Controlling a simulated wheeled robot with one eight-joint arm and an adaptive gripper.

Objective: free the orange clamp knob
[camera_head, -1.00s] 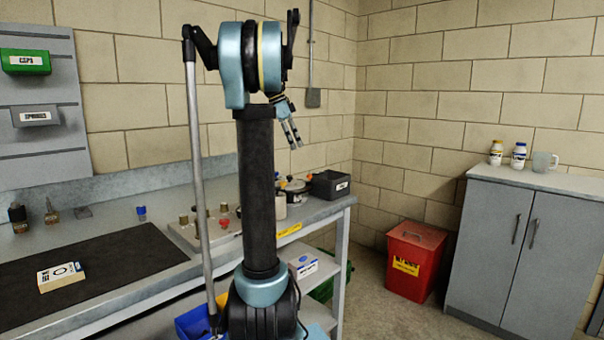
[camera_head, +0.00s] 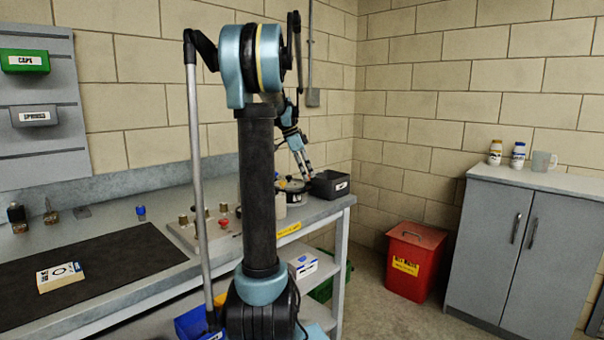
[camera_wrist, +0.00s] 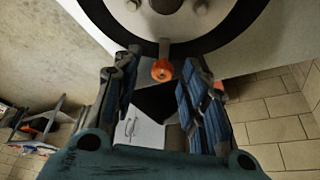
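The orange clamp knob (camera_wrist: 162,70) is a small round knob on a short metal stem in the wrist view. It hangs below the rim of a round, black-edged pale device (camera_wrist: 225,30). My gripper (camera_wrist: 158,78) is open, with one finger on each side of the knob and visible gaps between. No grip on the knob shows. In the head view, my gripper (camera_head: 304,174) points down over the far right end of the bench, beside the round device (camera_head: 291,187). The knob cannot be made out in the head view.
A black bin (camera_head: 330,185) stands close to my gripper at the bench's right end. A panel with several knobs and a red button (camera_head: 223,223) lies left of my arm. A red waste bin (camera_head: 414,262) and grey cabinet (camera_head: 520,250) stand to the right.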

